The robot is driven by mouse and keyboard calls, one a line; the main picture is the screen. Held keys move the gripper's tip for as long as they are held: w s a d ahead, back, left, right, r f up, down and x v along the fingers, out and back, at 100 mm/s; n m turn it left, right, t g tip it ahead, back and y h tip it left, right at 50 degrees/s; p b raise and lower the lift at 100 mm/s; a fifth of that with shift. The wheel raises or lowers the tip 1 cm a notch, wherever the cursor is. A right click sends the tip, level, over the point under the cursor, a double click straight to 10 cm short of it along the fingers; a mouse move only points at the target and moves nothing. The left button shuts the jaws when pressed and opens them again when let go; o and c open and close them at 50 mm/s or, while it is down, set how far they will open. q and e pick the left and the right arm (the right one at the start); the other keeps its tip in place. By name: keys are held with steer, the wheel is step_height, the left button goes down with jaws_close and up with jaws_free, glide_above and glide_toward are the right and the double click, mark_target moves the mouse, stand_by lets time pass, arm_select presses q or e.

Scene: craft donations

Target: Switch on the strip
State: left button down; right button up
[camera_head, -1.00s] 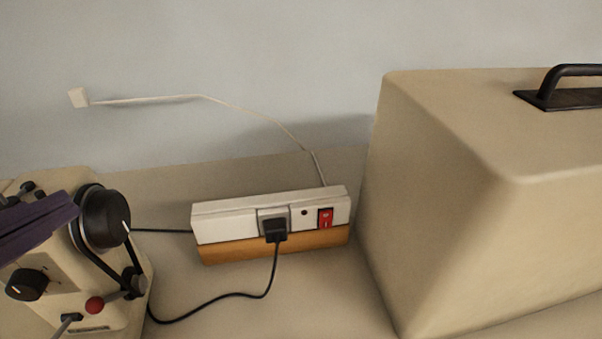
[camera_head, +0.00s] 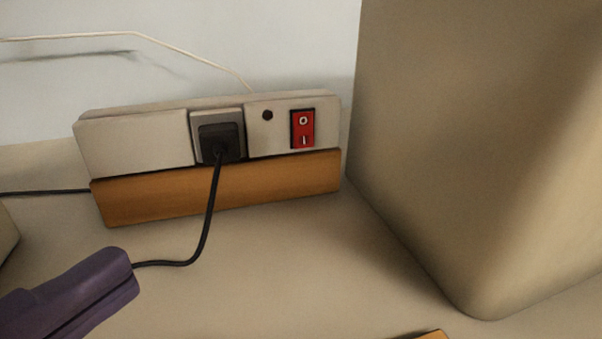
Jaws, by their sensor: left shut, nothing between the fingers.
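The white power strip (camera_head: 135,142) stands on its side against a wooden block (camera_head: 265,187), its face toward me. Its red rocker switch (camera_head: 303,129) is at the right end, with O at the top and I at the bottom. I cannot tell which half is pressed in. The small round indicator (camera_head: 267,115) beside it is dark. A black plug (camera_head: 221,143) sits in the socket. My purple left gripper (camera_head: 128,270) is shut and empty at the lower left, below and left of the switch, well apart from it. My right gripper is not in view.
The plug's black cord (camera_head: 206,225) runs down and appears to pass behind my left gripper. A large beige case (camera_head: 440,150) stands close on the right. A small orange edge (camera_head: 425,335) shows at the bottom. The tabletop before the strip is mostly clear.

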arm_select(q)
steer(key=shift+s+d+f+m+h, duration=0.15)
steer(key=shift+d+f+m+h, duration=0.2)
steer(key=shift+f, duration=0.2)
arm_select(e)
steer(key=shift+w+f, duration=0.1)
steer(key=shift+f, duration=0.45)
arm_select(q)
steer(key=shift+a, duration=0.1)
glide_toward(314, 143)
steer(key=s, duration=0.1)
steer(key=s+d, duration=0.1)
steer(key=s+r, duration=0.1)
steer(key=shift+s+d, duration=0.1)
steer(key=shift+d, duration=0.2)
steer(key=x, duration=0.5)
steer(key=shift+f, duration=0.2)
steer(key=w, duration=0.1)
steer(key=w+b, duration=0.1)
steer(key=shift+w+a+f, duration=0.2)
steer(key=shift+w+a, duration=0.1)
steer(key=shift+a, duration=0.05)
steer(key=shift+w+a, duration=0.25)
steer(key=shift+w, duration=0.35)
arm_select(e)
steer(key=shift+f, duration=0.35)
